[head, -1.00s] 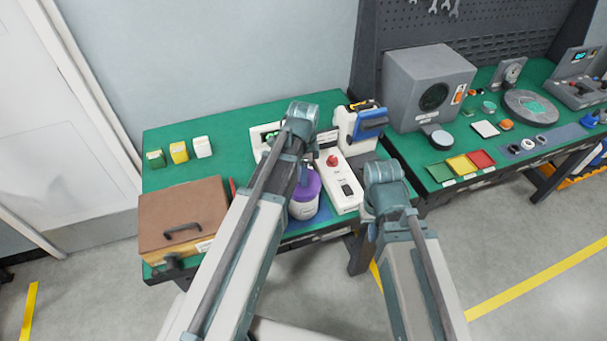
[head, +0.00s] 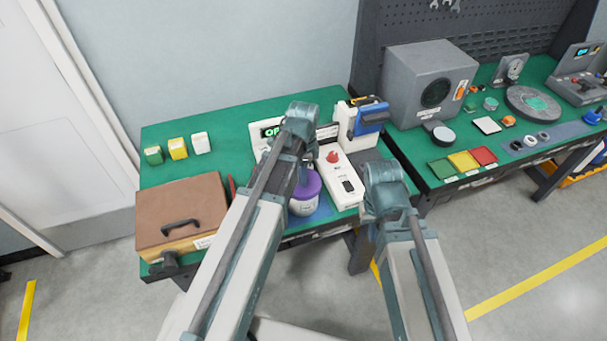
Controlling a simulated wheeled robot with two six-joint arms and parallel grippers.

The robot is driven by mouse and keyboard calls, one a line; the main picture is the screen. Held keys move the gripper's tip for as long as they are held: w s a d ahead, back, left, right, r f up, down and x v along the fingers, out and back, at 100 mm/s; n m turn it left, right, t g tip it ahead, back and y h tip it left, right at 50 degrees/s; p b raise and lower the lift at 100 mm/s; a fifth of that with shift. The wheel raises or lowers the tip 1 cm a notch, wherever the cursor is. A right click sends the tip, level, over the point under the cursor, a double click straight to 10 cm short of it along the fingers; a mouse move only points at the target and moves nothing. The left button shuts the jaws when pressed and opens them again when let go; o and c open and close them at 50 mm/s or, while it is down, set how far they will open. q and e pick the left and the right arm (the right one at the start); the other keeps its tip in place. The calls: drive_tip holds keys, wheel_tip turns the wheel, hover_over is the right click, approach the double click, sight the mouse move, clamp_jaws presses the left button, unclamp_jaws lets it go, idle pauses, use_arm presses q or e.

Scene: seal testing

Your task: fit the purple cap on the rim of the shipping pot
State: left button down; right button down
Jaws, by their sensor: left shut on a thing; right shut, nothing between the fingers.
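The purple cap (head: 308,187) is on top of the white shipping pot (head: 303,207), level as far as I can see. The pot stands upright on a blue mat near the front edge of the green bench. My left gripper (head: 304,178) reaches down from above and is shut on the cap. My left arm hides the left side of the cap and pot, so I cannot tell whether the cap is fully seated on the rim. My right arm is at the bench's front right corner, and its gripper is hidden behind the arm.
A white device with a red button (head: 333,157) stands right of the pot, close beside it. A lit display (head: 271,131) and a blue-and-white device (head: 362,122) are behind. A brown box (head: 182,209) is at left. Yellow, green and white blocks stand at the back left.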

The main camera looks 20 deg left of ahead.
use_arm(q)
drive_tip(key=shift+f+b, duration=0.85)
drive_tip(key=shift+f, duration=0.1)
drive_tip(key=c, duration=0.6)
unclamp_jaws()
drive_tip(key=shift+r, duration=0.1)
wheel_tip(320, 180, up, 7)
drive_tip(key=p, duration=0.7)
drive_tip(key=shift+r, duration=0.1)
drive_tip(key=s+d+n+y, duration=0.1)
drive_tip(key=s+d+n, duration=0.9)
drive_tip(key=s, duration=0.4)
drive_tip(key=shift+s+d+f+b, duration=0.2)
drive_tip(key=shift+f+b, duration=0.1)
drive_tip(key=shift+f, duration=0.1)
